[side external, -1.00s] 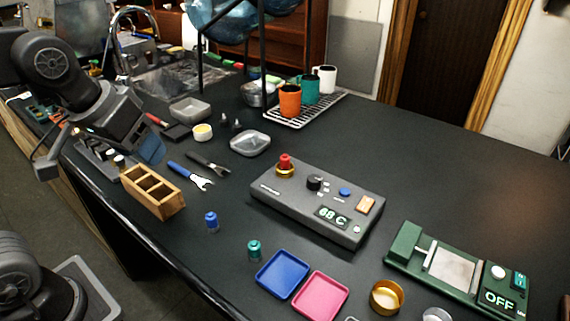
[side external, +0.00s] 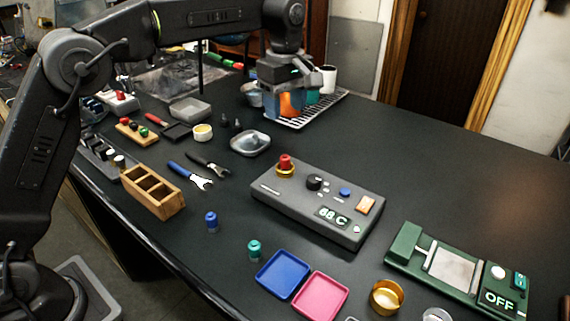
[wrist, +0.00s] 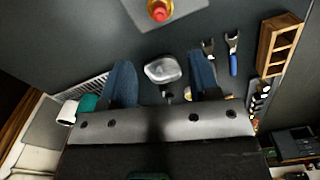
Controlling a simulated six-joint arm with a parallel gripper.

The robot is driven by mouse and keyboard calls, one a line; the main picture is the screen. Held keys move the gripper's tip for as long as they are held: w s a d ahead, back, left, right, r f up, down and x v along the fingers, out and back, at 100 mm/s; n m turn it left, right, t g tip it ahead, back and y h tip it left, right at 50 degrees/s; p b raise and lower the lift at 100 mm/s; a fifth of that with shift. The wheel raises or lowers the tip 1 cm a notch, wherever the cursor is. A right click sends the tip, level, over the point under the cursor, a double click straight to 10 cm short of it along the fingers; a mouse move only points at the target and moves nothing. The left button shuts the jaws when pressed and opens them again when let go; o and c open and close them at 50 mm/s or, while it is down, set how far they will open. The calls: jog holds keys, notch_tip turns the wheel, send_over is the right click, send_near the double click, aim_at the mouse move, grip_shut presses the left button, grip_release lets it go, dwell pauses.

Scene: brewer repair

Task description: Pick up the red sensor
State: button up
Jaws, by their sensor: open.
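The red sensor (side external: 285,162) stands upright in a gold ring on the left end of the grey control box (side external: 262,200). It also shows at the top of the wrist view (wrist: 159,11), ahead of the fingers and apart from them. My gripper (wrist: 163,80) is open, with two blue fingers spread and nothing between them. In the side view my gripper (side external: 280,118) hangs over the drying rack area behind the box, its fingers partly hidden.
A rack (side external: 325,110) with cups stands close by. A blue sensor (side external: 211,221), a green sensor (side external: 254,250), a wooden holder (side external: 165,200) and blue and pink trays stand in front.

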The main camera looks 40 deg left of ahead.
aim_at(286, 158)
notch_tip(286, 158, down, 14)
jog(key=shift+r, duration=0.15)
dwell(0.5)
jog(key=shift+c, duration=0.5)
grip_shut()
jog(key=shift+r, duration=0.2)
